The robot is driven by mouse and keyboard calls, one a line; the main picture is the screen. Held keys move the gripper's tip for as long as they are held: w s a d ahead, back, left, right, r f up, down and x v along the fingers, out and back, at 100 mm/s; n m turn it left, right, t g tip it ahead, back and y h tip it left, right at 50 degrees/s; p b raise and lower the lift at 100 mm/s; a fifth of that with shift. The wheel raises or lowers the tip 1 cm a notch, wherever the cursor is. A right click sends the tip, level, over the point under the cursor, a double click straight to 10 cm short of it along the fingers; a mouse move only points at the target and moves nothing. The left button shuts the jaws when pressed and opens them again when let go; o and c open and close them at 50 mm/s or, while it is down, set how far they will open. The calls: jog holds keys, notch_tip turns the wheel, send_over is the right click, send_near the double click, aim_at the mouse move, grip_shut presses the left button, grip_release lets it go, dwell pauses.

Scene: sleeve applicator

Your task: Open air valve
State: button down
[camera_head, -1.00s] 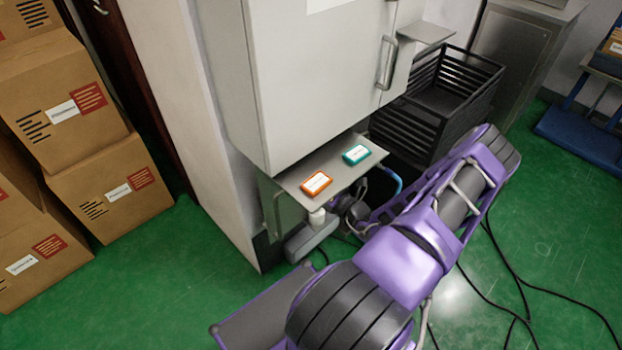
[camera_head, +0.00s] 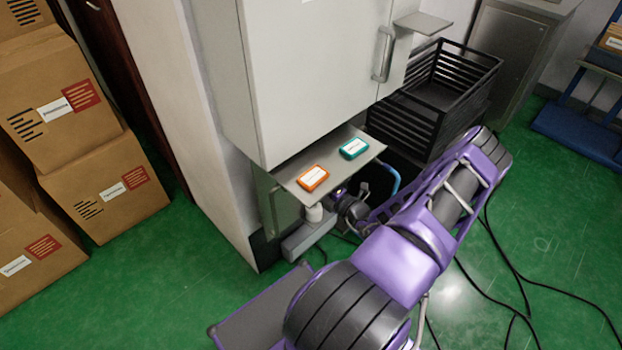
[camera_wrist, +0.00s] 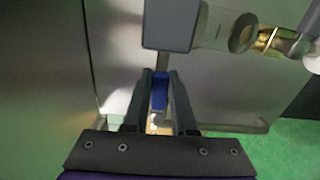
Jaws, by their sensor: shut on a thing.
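In the wrist view, my gripper (camera_wrist: 160,92) is shut on a blue handle (camera_wrist: 159,90), which stands upright between the two dark fingers. I take this handle to be the air valve's. Above it are a grey block (camera_wrist: 170,24), a clear cylinder (camera_wrist: 211,26) and a brass fitting (camera_wrist: 266,38). How the handle joins these parts is hard to make out. In the head view, my wrist reaches in under the small metal shelf of the white cabinet, and the fingers and handle are hidden there.
An orange box (camera_head: 314,179) and a teal box (camera_head: 354,148) lie on the shelf (camera_head: 333,163) just above my wrist. A black slatted crate (camera_head: 415,127) stands behind my arm. Cardboard boxes (camera_head: 105,185) are stacked at left. Black cables (camera_head: 512,273) lie on the green floor at right.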

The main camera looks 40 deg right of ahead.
jog(key=shift+f+m, duration=0.2)
jog(key=shift+m, duration=0.2)
jog(key=c, duration=0.7)
grip_release()
jog(key=s, duration=0.5)
jog(key=s+d, duration=0.1)
jog(key=s, duration=1.1)
jog(key=shift+s+d+p, duration=0.15)
jog(key=shift+s+p, duration=0.1)
jog(key=shift+p, duration=0.1)
jog(key=shift+r, duration=0.1)
